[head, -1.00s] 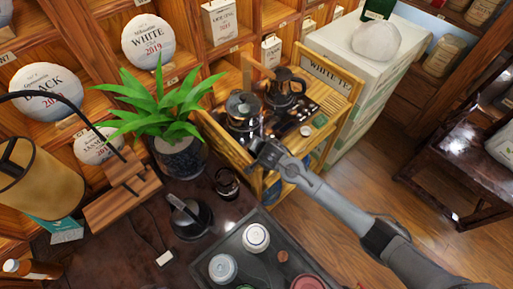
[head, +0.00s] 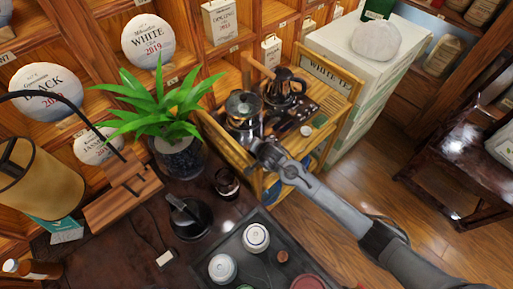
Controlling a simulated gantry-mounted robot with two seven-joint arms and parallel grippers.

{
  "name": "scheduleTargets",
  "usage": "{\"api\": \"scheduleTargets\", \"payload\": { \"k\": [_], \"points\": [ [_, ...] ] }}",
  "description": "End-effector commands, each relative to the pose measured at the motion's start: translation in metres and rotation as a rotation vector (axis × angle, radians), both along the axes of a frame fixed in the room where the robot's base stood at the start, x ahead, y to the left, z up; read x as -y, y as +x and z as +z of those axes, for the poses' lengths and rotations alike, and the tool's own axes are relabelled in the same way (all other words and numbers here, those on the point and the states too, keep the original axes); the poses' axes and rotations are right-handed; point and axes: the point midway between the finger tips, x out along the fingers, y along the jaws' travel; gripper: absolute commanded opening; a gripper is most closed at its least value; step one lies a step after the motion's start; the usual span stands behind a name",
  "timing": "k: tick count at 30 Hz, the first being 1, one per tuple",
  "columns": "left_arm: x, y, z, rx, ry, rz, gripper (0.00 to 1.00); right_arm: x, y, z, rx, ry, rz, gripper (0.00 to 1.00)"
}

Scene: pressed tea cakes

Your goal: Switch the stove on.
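A glass pot with a lid (head: 243,108) stands on the bamboo cart (head: 228,146), left of a dark kettle (head: 285,88). I cannot make out a separate stove or its switch clearly; the area under the glass pot is dark and partly hidden. My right gripper (head: 260,150) is at the cart's near edge, just in front of and below the glass pot. Its fingers are small and dark against the cart, so I cannot tell whether they are open or touching anything. My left gripper is not in view.
A potted plant (head: 178,155) stands left of the cart. A dark glass (head: 227,183), a black round device (head: 189,217) and a tray (head: 208,262) with several lidded jars are on the near table.

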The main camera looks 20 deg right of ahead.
Motion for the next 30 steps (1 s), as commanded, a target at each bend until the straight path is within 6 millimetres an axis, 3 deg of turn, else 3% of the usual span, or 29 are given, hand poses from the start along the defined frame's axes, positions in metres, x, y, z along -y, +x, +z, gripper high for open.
{"api": "scheduleTargets", "payload": {
  "k": [30],
  "points": [
    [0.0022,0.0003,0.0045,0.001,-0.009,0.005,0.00,0.0000,-0.0003,-0.0011,-0.001,0.001,0.001,0.00]
  ]
}}
